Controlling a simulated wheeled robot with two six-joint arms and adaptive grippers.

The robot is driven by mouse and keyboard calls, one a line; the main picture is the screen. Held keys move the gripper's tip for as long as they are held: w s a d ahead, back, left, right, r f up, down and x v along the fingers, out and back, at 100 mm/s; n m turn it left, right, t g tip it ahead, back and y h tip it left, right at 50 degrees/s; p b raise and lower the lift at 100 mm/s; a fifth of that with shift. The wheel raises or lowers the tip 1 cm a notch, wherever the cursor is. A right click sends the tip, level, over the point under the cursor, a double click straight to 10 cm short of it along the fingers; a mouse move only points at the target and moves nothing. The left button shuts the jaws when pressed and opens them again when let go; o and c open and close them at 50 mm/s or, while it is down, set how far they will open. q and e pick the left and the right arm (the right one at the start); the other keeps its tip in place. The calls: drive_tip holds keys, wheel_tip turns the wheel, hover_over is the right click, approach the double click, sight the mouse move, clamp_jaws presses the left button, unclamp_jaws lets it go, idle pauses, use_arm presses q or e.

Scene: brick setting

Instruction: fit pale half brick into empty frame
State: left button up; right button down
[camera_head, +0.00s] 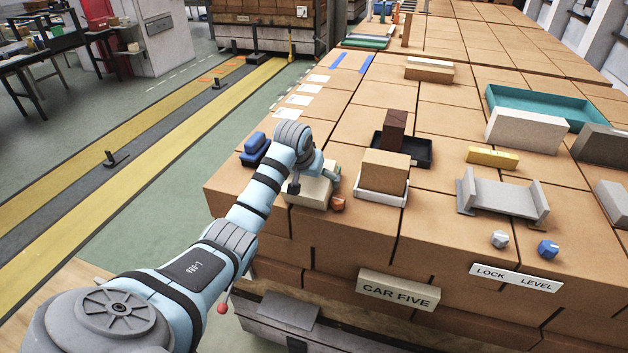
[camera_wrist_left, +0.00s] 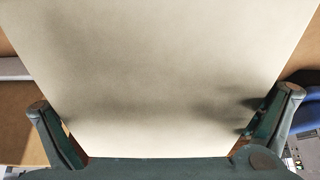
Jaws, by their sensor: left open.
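The pale half brick (camera_head: 306,194) sits near the left edge of the brick stack, partly hidden by my left wrist. My left gripper (camera_head: 322,177) is at it and open. In the left wrist view the cream face of the pale half brick (camera_wrist_left: 160,60) fills most of the picture, with one finger of my left gripper (camera_wrist_left: 164,100) to each side; whether they touch it I cannot tell. A grey holder with two raised ends (camera_head: 500,199) stands empty at the right. I cannot tell if a frame lies under the pale brick. My right gripper is not in view.
A tan brick (camera_head: 385,170) sits in a white tray (camera_head: 382,198) just right of the pale brick. A dark brick (camera_head: 394,129) stands in a black tray (camera_head: 420,153) behind. A blue object (camera_head: 255,148) lies left; an orange lump (camera_head: 338,204) lies in front.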

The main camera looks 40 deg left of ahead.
use_arm(q)
drive_tip(key=shift+s+d, duration=0.1)
drive_tip(key=shift+d, duration=0.1)
drive_tip(key=c, duration=1.5)
drive_tip(key=shift+r, duration=0.1)
drive_tip(key=shift+c, duration=0.2)
